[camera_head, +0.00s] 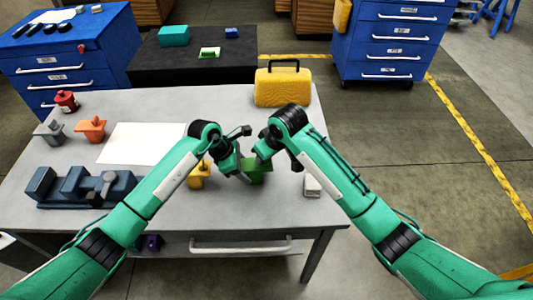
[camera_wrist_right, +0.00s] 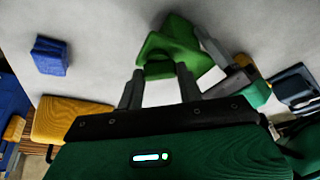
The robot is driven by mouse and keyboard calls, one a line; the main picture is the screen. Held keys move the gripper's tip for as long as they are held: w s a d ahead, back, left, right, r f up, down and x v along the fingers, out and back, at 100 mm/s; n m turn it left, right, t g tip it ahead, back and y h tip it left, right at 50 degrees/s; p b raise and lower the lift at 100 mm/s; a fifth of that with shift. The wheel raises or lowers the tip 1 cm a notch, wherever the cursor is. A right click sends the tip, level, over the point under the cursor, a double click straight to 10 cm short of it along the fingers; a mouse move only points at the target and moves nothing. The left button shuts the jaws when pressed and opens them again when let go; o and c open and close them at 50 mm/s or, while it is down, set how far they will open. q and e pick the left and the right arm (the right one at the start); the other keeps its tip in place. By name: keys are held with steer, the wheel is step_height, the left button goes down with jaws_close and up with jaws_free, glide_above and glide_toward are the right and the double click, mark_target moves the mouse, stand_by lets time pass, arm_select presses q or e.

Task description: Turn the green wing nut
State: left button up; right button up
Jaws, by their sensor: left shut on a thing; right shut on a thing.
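The green wing nut (camera_head: 257,169) stands near the front right of the grey table, partly covered by my grippers. In the right wrist view it is a green block with a sloped upper part (camera_wrist_right: 172,42). My right gripper (camera_head: 265,157) reaches it from the right and is shut on its near part, between both fingers (camera_wrist_right: 160,78). My left gripper (camera_head: 245,172) comes from the left and is shut on its other side, where a grey finger touches it in the right wrist view (camera_wrist_right: 218,50). The exact contact points are partly hidden.
A yellow part (camera_head: 199,176) stands just left of the green one. A small pale block (camera_head: 312,187) is to the right. A yellow case (camera_head: 283,88) stands behind. A blue-grey vise-like fixture (camera_head: 85,187), an orange part (camera_head: 91,128) and a white sheet (camera_head: 140,143) lie left.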

steer(key=m+h, duration=0.1)
steer(key=m, duration=0.3)
steer(key=shift+a+t, duration=0.15)
steer(key=shift+t, duration=0.25)
steer(key=shift+m+h, duration=0.7)
steer(key=shift+m, duration=1)
steer(key=o, duration=1)
steer(key=v, duration=0.7)
steer(key=shift+s+r, duration=0.2)
steer(key=shift+a+f, duration=0.1)
